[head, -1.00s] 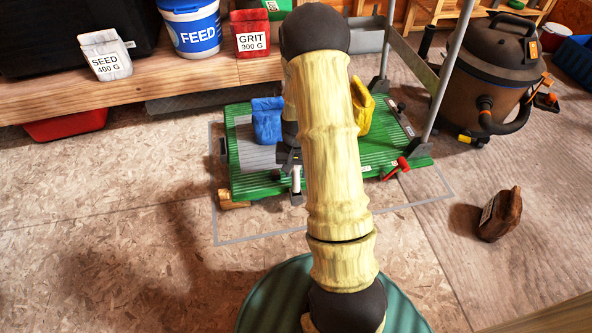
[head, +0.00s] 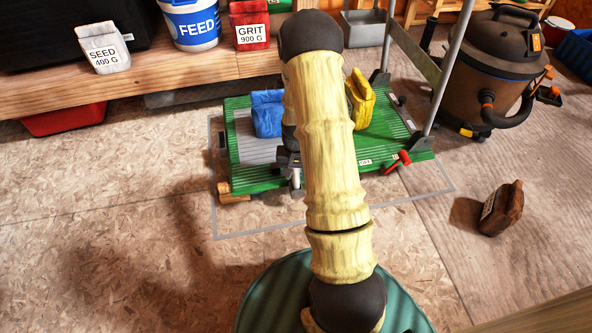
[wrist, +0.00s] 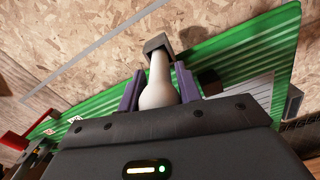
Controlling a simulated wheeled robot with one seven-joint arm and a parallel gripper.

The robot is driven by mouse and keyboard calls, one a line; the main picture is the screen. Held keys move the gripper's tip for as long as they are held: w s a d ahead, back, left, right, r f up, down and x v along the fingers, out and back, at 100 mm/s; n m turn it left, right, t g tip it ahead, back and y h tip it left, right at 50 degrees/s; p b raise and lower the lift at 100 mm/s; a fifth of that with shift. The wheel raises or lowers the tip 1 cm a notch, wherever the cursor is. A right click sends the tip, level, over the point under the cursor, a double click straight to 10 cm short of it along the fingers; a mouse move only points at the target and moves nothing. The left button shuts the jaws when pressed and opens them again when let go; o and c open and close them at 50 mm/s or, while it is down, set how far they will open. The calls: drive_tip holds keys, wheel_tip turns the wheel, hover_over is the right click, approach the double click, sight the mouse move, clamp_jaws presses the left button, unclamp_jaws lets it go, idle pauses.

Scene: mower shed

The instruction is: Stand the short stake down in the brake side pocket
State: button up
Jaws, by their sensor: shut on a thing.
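The short stake (wrist: 158,88) is pale and rounded, held between the two purple fingers of my gripper (wrist: 157,79) in the wrist view. Its far end meets a dark grey square pocket (wrist: 156,42) at the edge of the green cart deck; how deep it sits I cannot tell. In the head view my gripper (head: 288,160) is shut over the near edge of the green cart (head: 335,178), mostly hidden by my arm. A small bit of the stake shows just below it. A red lever (head: 398,161) sits on the cart's near right side.
A blue bag (head: 267,113) and a yellow bag (head: 360,98) stand on the deck. A wooden block (head: 235,198) lies at the near left corner. Grey handle posts (head: 447,65) rise at the right. A vacuum (head: 492,75) and brown bag (head: 501,208) are further right. The front floor is clear.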

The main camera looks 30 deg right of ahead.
drive_tip(key=shift+f, duration=0.15)
drive_tip(key=o, duration=1.1)
wheel_tip(320, 180, up, 17)
drive_tip(key=p, duration=1)
drive_tip(key=shift+r, duration=0.2)
